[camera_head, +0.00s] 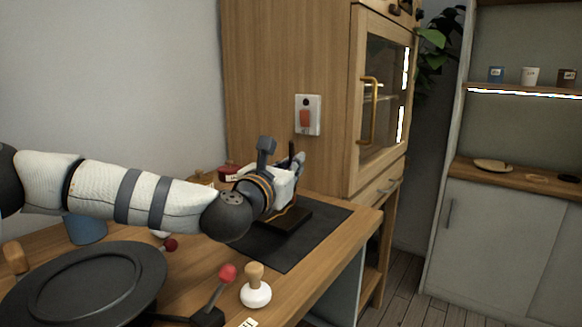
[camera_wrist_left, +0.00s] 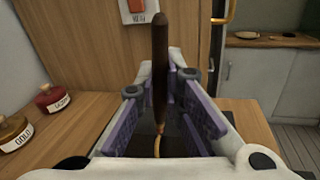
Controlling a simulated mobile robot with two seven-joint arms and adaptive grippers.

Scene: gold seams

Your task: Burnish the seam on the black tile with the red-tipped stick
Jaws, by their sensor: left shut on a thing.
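My left gripper (camera_head: 290,176) is shut on a dark brown stick (camera_wrist_left: 160,62), which stands nearly upright between the pads in the wrist view (camera_wrist_left: 158,92). The stick's lower tip is hard to make out, and I see no red on it. A thin gold line (camera_wrist_left: 158,142) shows below the stick on a dark surface. In the head view a black tile-like block (camera_head: 292,219) lies under the gripper, partly hidden by it. My right gripper is not in view.
The black block lies on a dark mat (camera_head: 285,252). A white stamp with a wooden knob (camera_head: 255,294) and a black round plate (camera_head: 85,283) stand nearer. A wooden cabinet (camera_head: 275,90) rises behind.

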